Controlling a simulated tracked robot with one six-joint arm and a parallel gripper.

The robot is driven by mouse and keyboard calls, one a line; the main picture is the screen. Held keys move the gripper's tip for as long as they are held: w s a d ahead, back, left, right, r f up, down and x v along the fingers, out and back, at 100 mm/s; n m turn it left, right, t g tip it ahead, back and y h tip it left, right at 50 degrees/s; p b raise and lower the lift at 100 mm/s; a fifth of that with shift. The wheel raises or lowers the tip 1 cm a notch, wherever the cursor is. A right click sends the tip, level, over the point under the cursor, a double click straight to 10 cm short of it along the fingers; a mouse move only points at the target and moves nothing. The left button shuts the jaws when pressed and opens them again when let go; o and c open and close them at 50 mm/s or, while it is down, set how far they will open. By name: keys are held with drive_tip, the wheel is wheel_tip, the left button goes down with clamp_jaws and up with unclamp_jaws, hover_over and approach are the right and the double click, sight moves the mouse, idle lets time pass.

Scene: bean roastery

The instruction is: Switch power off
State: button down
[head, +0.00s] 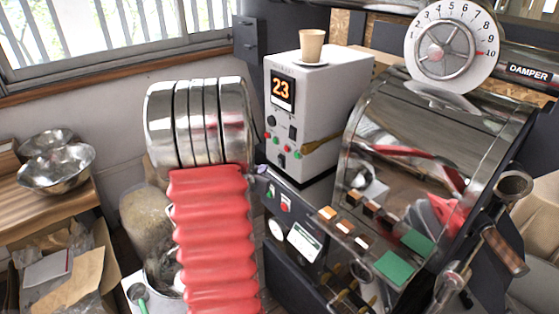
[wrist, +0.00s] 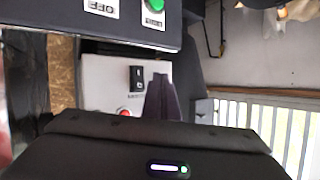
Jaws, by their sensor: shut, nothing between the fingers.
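A pale grey control box (head: 330,95) stands centre in the head view, its orange display (head: 281,91) lit with "23". A small black rocker switch (head: 282,160) sits low on its front; it also shows in the wrist view (wrist: 137,79), with white marks on it. I cannot tell which side is pressed. A red button (wrist: 122,112) is close to it. My gripper (wrist: 160,78) is shut and empty, its dark fingertips beside the rocker in the wrist picture; contact is unclear. In the head view my gripper is mostly hidden behind the red ribbed sleeve.
A dark panel (head: 298,222) with buttons lies just below the box; its green button (wrist: 153,5) is close in the wrist view. A paper cup (head: 311,45) stands on the box. The roaster drum (head: 410,140) is at right. Metal bowls (head: 58,168) are at left.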

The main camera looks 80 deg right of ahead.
drive_tip(key=shift+s+d+r, duration=0.15)
drive_tip(key=shift+s+d, duration=0.45)
drive_tip(key=shift+d, duration=0.1)
drive_tip(key=shift+s+d+r, duration=0.1)
drive_tip(key=shift+s+d, duration=0.5)
drive_tip(key=shift+d, duration=0.05)
drive_tip(key=shift+s+d, duration=0.15)
idle(1.1)
drive_tip(key=shift+s+d+r, duration=0.1)
drive_tip(key=shift+s+d, duration=0.05)
drive_tip(key=shift+s+d, duration=0.2)
idle(0.9)
idle(0.3)
drive_tip(key=shift+w+a, duration=0.5)
drive_tip(key=shift+a, duration=0.05)
drive_tip(key=w+a, duration=0.1)
drive_tip(key=a, duration=0.1)
drive_tip(key=w+a, duration=0.1)
drive_tip(key=w, duration=0.1)
drive_tip(key=shift+w+a+f, duration=0.15)
drive_tip(key=shift+a+f, duration=0.2)
idle(0.4)
